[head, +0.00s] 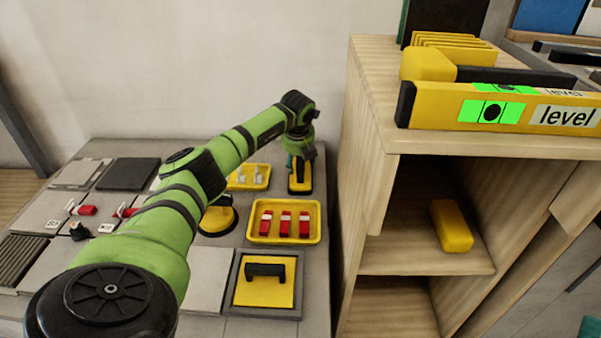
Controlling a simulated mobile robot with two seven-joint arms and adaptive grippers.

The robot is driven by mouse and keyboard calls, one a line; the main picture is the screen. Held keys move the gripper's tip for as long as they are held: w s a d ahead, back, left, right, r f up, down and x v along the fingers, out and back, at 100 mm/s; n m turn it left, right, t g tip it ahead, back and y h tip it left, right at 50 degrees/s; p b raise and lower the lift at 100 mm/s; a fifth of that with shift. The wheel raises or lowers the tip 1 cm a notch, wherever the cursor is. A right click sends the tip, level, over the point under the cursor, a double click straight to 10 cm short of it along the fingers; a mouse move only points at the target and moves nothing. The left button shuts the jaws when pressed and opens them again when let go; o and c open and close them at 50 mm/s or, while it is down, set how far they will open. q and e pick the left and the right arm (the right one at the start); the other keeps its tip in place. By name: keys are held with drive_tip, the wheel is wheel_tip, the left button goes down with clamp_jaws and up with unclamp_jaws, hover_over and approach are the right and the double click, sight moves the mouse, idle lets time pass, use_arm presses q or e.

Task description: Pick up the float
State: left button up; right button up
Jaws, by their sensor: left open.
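What looks like the float, a square yellow plate with a black bar handle (265,283), lies on a grey square at the front right of the tiled work surface. My left arm reaches across the surface from the lower left. My left gripper (299,160) is open and points down at the back right, well behind the float. It is just over a small yellow and black tool (300,182); I cannot tell whether they touch. The fingertips are small and partly hidden. My right gripper is out of view.
A yellow tray (257,237) with red and white clips lies between gripper and float. Another yellow tray (237,184) stands behind. A round yellow item (214,222) is partly hidden by my arm. A wooden shelf unit (372,120) bearing a yellow level (440,109) rises close on the right.

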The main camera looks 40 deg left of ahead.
use_arm(q)
drive_tip(key=shift+f, duration=0.3)
clamp_jaws()
idle(0.3)
drive_tip(key=shift+r, duration=0.1)
